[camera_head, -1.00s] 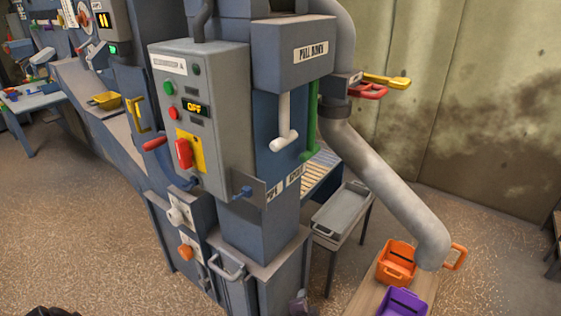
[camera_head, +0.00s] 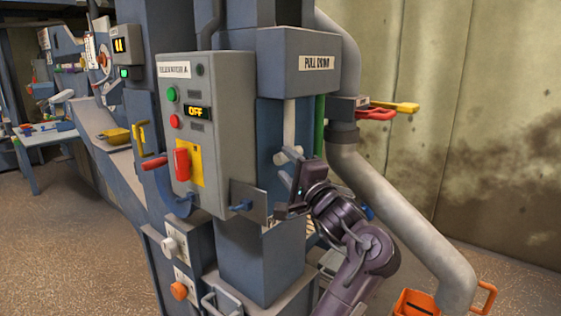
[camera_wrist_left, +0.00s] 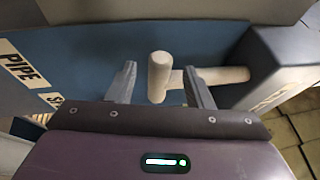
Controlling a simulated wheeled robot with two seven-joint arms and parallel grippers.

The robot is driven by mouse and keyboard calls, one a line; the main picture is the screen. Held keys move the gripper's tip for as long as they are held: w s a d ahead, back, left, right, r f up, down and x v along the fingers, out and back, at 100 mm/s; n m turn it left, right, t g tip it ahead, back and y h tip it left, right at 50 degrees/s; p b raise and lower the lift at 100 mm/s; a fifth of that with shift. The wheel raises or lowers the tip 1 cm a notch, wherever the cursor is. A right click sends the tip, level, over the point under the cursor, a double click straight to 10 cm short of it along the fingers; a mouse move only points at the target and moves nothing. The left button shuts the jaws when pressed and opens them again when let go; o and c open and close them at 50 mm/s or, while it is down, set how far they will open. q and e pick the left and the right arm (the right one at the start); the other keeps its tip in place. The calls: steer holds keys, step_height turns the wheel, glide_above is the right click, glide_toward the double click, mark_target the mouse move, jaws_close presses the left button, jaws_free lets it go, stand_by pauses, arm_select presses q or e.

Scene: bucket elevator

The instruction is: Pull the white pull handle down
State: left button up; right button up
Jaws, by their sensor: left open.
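The white pull handle (camera_head: 288,128) hangs as a rod with a short crossbar at its lower end, under the grey box labelled PULL DOWN (camera_head: 312,66). My left gripper (camera_head: 290,174) is open at the crossbar, just below it and to its right in the head view. In the left wrist view, the handle's crossbar (camera_wrist_left: 158,78) shows in the gap between the two open fingers (camera_wrist_left: 159,68). The right finger overlaps part of the rod there. I cannot tell whether the fingers touch the handle. My right gripper is not in view.
The control panel (camera_head: 190,150) with a red switch and an OFF display stands to the left. A grey pipe (camera_head: 405,225) runs down at the right, with red and yellow levers near its top.

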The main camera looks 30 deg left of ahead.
mark_target(284, 162)
arm_select(q)
steer(key=shift+x, duration=1.95)
jaws_close()
